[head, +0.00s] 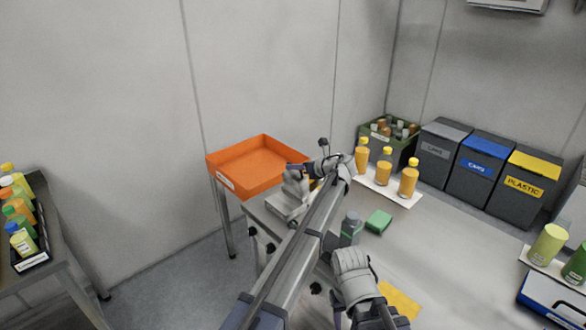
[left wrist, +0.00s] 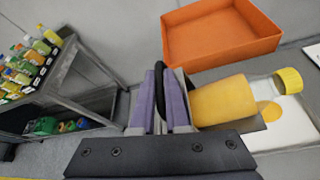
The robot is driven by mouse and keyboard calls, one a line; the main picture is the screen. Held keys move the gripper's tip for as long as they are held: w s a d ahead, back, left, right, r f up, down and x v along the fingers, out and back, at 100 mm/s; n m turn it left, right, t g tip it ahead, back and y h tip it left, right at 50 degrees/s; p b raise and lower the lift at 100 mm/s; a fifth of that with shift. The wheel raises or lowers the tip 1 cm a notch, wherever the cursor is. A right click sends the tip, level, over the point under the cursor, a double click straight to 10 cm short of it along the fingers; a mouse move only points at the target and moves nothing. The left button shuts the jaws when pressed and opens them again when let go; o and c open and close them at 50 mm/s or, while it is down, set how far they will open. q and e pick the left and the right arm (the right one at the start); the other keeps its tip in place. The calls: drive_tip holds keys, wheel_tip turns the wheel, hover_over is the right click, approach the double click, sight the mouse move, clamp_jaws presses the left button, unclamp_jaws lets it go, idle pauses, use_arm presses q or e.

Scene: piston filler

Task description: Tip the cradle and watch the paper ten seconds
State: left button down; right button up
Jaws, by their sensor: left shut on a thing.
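My left gripper shows in the left wrist view (left wrist: 160,90), its purple pads shut on an upright black handle (left wrist: 160,100). Beside it, a bottle of orange liquid (left wrist: 222,101) with a yellow cap (left wrist: 289,80) lies tipped over, its cap to the right. White paper (left wrist: 296,128) is under the cap end. A yellow round patch (left wrist: 268,111) shows below the neck; I cannot tell whether it is on the paper or in the bottle. In the head view my left gripper (head: 322,168) is at the pale cradle (head: 288,203), mostly hidden by my arm.
An orange tray (head: 230,182) stands behind the cradle. Several upright juice bottles (head: 383,172), a green crate (head: 368,133), dark bins (head: 486,168), a green sponge (head: 379,221) and a yellow cloth (head: 399,302) are on the bench. A rack of bottles (head: 22,222) stands at left.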

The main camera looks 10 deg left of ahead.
use_arm(q)
drive_tip(key=shift+w+a+r, duration=0.1)
idle(0.4)
drive_tip(key=c, duration=0.9)
unclamp_jaws()
drive_tip(key=shift+a, duration=0.1)
